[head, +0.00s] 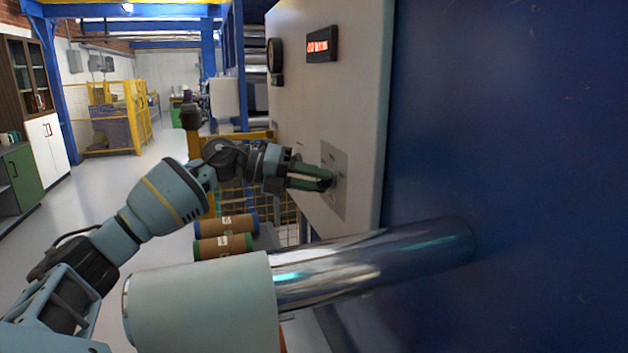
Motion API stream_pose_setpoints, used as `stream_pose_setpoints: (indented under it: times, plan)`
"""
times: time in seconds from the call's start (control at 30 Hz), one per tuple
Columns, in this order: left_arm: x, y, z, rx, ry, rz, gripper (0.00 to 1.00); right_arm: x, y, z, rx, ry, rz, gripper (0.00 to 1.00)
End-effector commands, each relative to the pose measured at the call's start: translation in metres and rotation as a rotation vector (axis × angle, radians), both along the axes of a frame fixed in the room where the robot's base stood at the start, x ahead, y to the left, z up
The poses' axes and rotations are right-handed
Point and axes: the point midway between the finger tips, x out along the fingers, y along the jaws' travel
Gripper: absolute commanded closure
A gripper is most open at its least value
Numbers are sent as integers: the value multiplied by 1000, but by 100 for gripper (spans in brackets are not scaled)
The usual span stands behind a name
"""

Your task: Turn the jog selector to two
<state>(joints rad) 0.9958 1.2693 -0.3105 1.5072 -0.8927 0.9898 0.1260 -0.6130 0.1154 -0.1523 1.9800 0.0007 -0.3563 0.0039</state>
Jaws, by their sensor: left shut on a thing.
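The jog selector (333,181) sits on a small grey plate (341,196) on the pale face of the machine's panel. My left gripper (325,180) reaches in from the left and is shut on the selector. The green fingers hide most of the knob, so I cannot tell which position it points to. The marks on the plate are too small to read. My right gripper does not show in the head view.
A lit red display (317,45) and a round dark gauge (275,60) are on the panel above. A shiny roller (370,262) juts across below my left gripper. Cardboard-brown rolls (224,246) lie lower left. Open floor (120,185) stretches left.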

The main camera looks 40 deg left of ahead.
Motion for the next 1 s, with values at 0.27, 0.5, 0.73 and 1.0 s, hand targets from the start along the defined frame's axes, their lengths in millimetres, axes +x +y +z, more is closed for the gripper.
stream_pose_setpoints:
  times: [0.27,0.5,0.73,1.0]
  plan:
    - [0,0,1,1,-2,1,45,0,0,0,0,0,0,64]
    - [0,0,0,0,-1,1,45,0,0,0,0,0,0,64]
    - [-8,11,0,1,4,5,45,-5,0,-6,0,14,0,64]
    - [-34,38,6,4,10,4,45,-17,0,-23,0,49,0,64]
